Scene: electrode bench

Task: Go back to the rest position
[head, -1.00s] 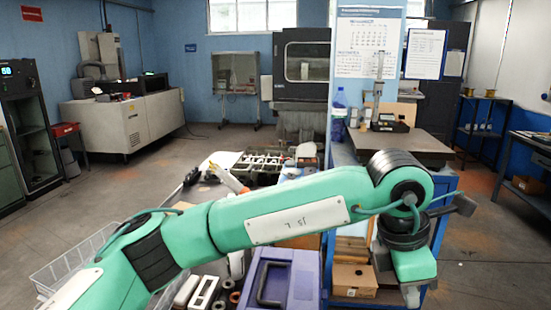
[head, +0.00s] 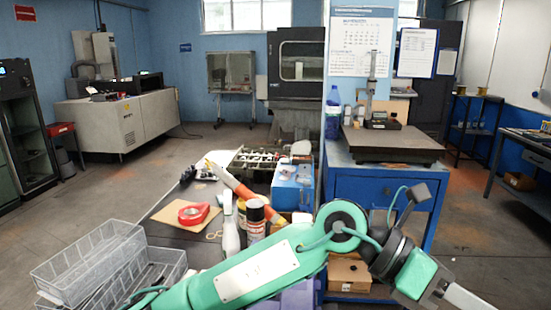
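My green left arm reaches in from the bottom left and crosses the lower middle of the head view, with its elbow low in front of the bench. Its far end bends down to the lower right. The start of my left gripper (head: 466,297) shows as a pale grey part at the bottom edge. Its fingertips are cut off by the frame, so I cannot tell whether it is open or shut, or whether it holds anything. My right arm and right gripper are out of view.
My arm hides the bench's near part. A blue cabinet (head: 380,190) stands behind.

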